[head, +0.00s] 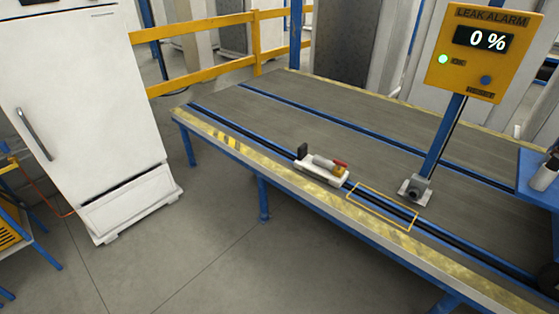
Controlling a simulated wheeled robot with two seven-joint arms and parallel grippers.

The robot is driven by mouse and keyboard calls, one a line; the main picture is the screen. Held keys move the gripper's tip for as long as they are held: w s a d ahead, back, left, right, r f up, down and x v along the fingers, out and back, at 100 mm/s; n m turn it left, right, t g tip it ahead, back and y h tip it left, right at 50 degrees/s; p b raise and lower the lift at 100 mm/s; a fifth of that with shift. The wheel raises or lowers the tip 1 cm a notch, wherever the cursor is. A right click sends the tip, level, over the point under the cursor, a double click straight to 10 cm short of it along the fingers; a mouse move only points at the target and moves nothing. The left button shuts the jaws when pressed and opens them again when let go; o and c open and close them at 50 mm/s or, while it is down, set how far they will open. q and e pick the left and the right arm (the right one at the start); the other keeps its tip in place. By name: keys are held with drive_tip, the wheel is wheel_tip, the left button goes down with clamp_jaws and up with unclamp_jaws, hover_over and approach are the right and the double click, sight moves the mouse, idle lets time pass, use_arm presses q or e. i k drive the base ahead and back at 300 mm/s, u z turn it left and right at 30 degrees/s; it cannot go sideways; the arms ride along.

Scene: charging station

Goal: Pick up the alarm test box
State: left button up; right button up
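A small pale box-like unit (322,172) sits on the near edge of the long work table (300,110). It carries a grey cylinder lying on top, a red part at its right end and a dark upright piece at its left end. It is the thing here that best fits the alarm test box, though no label on it can be read. Nothing touches it from above. Neither of my grippers is in the head view.
A yellow outlined rectangle (382,207) lies right of the unit. A leak alarm panel (483,50) reading 0 % stands on a blue post (440,140). A white fridge-like cabinet (85,110) stands left. A yellow railing (210,73) runs behind. Floor before the table is clear.

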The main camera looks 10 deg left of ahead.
sight(324, 170)
drive_tip(key=u, duration=0.35)
drive_tip(key=i, duration=0.9)
drive_tip(key=z, duration=0.4)
drive_tip(key=i, duration=0.75)
drive_tip(key=z, duration=0.75)
